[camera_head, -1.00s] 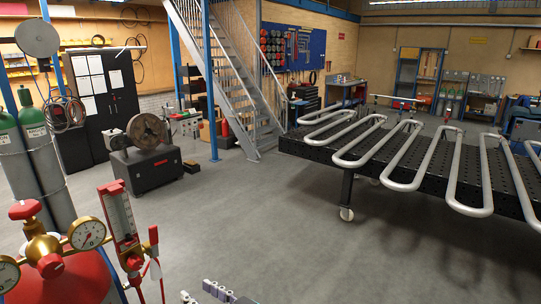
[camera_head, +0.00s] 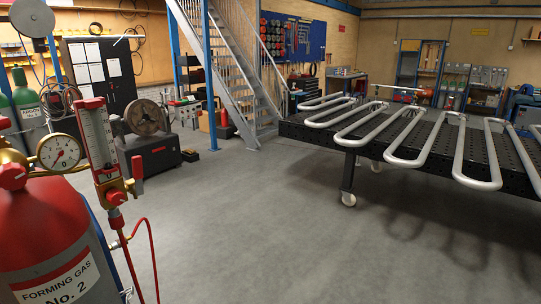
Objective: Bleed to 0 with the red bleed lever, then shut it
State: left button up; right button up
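A red forming gas cylinder (camera_head: 40,225), labelled No. 2, stands at the lower left. A brass regulator with a round dial gauge (camera_head: 60,152) sits at its top; its needle is too small to read surely. A red-framed flow meter (camera_head: 98,140) stands upright beside the gauge. A small upright red lever (camera_head: 137,167) shows at the meter's lower right, which looks like the bleed lever. A red hose (camera_head: 152,250) hangs below. Neither of my grippers is in view, and nothing is seen touching the lever.
A dark perforated table (camera_head: 345,134) on wheels carries serpentine pipe coils (camera_head: 430,135) at the right. A grey staircase (camera_head: 225,75) and a black machine (camera_head: 150,158) with a round disc stand behind. The grey floor (camera_head: 270,230) between is clear.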

aim_at(137, 175)
jog(key=u, duration=1.35)
